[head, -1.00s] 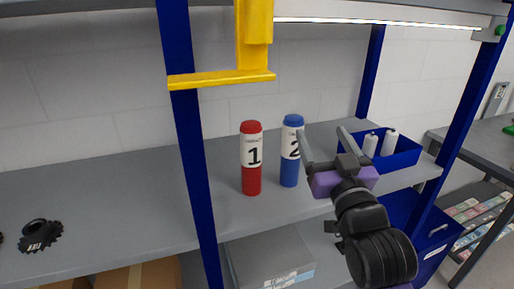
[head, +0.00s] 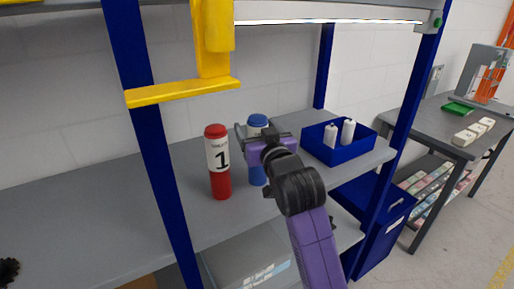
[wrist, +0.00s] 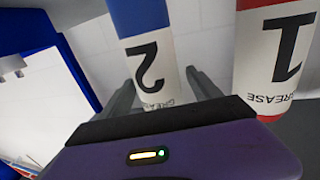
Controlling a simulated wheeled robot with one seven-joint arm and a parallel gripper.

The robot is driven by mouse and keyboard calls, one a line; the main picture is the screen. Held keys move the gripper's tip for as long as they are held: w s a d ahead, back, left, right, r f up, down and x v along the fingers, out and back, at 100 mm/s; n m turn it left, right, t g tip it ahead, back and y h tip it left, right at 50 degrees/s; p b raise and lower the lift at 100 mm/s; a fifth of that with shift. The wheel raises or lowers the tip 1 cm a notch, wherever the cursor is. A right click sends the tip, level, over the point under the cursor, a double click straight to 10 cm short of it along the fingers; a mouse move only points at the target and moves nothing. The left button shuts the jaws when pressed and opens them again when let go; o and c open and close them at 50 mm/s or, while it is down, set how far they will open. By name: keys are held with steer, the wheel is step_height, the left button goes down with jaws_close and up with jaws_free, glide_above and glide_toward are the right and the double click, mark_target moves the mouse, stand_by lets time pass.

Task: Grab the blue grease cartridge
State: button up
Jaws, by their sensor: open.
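The blue grease cartridge (head: 257,177), with a white label, stands upright on the grey shelf. In the wrist view the cartridge (wrist: 152,48) shows its black "2" and appears upside down. My gripper (head: 257,130) is open at the upper part of the cartridge and hides much of its label. In the wrist view the two fingers of my gripper (wrist: 161,80) lie on either side of the cartridge, with a gap visible at the right finger. I cannot tell whether either finger touches it.
A red cartridge (head: 220,185) marked "1" stands close on the left; it also shows in the wrist view (wrist: 280,50). A blue bin (head: 345,153) with white bottles sits at right. A yellow bracket (head: 185,92) hangs above, and blue posts frame the shelf.

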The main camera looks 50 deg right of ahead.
steer(key=shift+x, duration=0.95)
jaws_close()
